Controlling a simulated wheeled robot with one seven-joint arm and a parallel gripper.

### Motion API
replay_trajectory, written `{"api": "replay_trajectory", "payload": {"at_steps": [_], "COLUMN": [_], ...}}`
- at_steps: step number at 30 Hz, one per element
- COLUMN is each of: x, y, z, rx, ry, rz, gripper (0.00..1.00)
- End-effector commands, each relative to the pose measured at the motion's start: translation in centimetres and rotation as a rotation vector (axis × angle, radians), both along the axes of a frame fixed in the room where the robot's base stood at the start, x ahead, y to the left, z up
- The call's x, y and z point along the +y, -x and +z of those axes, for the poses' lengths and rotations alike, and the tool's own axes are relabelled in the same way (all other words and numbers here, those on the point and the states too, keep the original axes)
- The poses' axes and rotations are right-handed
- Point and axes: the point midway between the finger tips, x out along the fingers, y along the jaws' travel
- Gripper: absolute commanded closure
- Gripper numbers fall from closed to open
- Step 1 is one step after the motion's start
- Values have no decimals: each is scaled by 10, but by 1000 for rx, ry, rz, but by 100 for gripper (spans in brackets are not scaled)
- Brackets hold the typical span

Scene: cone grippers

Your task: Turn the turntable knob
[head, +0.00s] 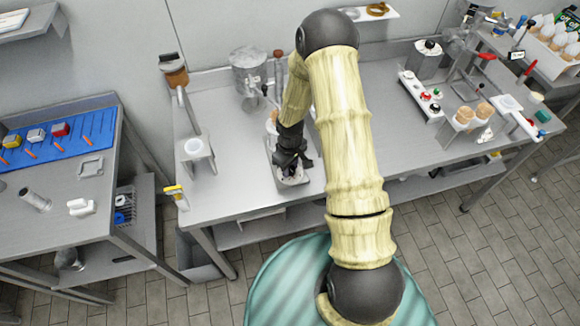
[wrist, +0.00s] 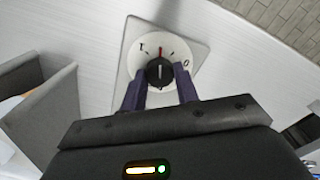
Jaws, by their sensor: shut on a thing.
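The turntable knob (wrist: 160,70) is black with a pale pointer line and sits in the middle of a white dial (wrist: 149,46) with dark marks and a red mark. The dial is on a light grey plate (wrist: 199,52). My gripper (wrist: 160,88) is shut on the knob, with one dark finger on each side of it. In the head view my gripper (head: 293,166) reaches down to the plate (head: 296,181) near the front edge of the metal table (head: 250,200); the knob is hidden there by the fingers.
A metal pot (head: 248,68) stands behind. The table between is clear.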

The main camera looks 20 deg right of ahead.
Motion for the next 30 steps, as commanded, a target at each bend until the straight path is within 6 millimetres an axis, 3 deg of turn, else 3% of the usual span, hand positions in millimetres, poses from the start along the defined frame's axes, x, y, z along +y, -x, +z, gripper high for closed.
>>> {"api": "replay_trajectory", "payload": {"at_steps": [18,30], "x": [-1,-1], "y": [-1,-1], "z": [1,1], "rx": [-1,-2], "ry": [1,2], "rz": [551,708], "gripper": [92,92]}}
